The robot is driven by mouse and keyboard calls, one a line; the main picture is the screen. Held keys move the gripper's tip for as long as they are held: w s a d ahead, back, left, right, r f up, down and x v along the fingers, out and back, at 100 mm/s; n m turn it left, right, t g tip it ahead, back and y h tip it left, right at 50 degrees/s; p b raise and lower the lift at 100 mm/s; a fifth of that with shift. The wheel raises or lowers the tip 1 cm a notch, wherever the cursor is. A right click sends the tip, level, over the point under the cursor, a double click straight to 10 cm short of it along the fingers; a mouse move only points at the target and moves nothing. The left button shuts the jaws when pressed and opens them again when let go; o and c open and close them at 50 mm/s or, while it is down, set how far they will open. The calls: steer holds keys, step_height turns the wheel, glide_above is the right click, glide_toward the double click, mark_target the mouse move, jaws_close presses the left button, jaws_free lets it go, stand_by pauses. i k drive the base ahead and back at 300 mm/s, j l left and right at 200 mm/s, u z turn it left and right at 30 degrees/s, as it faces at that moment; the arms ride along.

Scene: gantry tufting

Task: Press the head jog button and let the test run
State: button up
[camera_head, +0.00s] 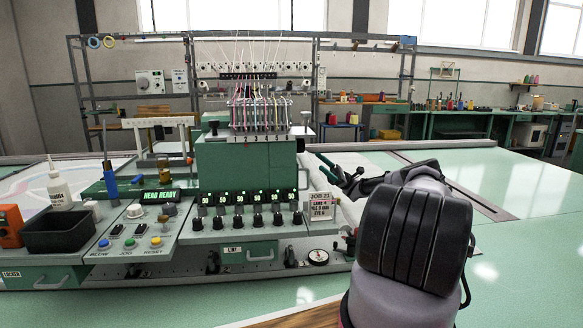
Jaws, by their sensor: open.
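A sloped grey control panel (160,257) at the lower left carries a row of small buttons. The green jog button (129,243) sits above the label JOG, between a blue button (103,243) labelled BLOW and a yellow button (156,241) labelled RESET. A display (158,196) above reads HEAD READY in green. The green tufting head (247,170) stands right of the panel, with coloured yarns on top. My gripper (337,172) is open, to the right of the head and far from the jog button. My arm partly hides it.
A black tray (59,246), a white bottle (60,187) and an orange box (10,222) stand left of the panel. A row of lit displays and dark knobs (238,222) lines the machine front. Pale green table surface (530,225) lies clear at the right.

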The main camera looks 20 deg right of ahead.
mark_target(130, 242)
steer(key=k+j, duration=0.15)
steer(key=k, duration=0.35)
steer(key=k+j, duration=0.15)
steer(key=k, duration=0.35)
steer(key=k+j, duration=0.15)
steer(key=k, duration=0.3)
